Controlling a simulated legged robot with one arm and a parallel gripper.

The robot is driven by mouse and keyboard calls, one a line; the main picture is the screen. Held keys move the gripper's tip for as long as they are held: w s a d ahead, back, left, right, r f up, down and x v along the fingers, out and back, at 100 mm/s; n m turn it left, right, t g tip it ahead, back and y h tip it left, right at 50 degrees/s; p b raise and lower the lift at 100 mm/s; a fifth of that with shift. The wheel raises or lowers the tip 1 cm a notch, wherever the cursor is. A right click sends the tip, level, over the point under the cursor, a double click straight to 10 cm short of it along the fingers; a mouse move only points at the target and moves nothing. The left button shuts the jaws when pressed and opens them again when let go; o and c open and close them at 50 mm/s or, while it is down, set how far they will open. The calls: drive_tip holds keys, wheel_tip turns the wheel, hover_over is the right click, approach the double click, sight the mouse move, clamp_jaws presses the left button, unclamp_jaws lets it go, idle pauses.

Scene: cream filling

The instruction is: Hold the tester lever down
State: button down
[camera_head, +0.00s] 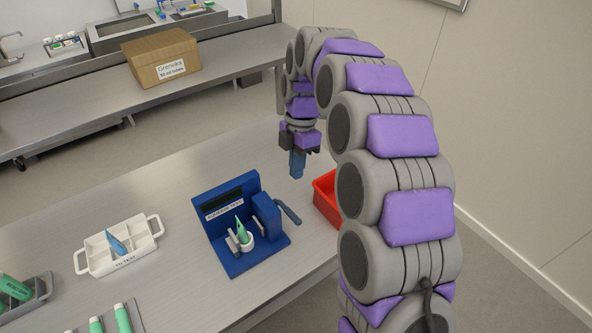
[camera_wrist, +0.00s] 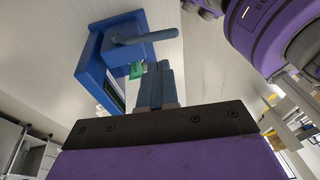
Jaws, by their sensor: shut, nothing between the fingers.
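The blue tester (camera_head: 236,220) stands on the metal table with a green tube (camera_head: 241,230) upright in its white cup. Its grey-blue lever (camera_head: 288,212) sticks out on the tester's right side. In the wrist view the lever (camera_wrist: 150,37) reaches across above my fingers, with the tester body (camera_wrist: 100,65) to the left and a bit of green beside it. My gripper (camera_head: 297,168) hangs above the table, behind and a little right of the lever. Its blue fingers (camera_wrist: 158,82) are together and empty. A gap to the lever shows in the head view.
A red bin (camera_head: 327,195), partly hidden by my arm, stands right of the tester. A grey tray (camera_head: 40,290) and several green tubes lie at the front left. The table behind the tester is clear.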

sight(293, 213)
drive_tip(key=b+x, duration=0.2)
drive_tip(key=x, duration=0.9)
drive_tip(key=shift+s+f, duration=0.1)
drive_tip(key=shift+f, duration=0.15)
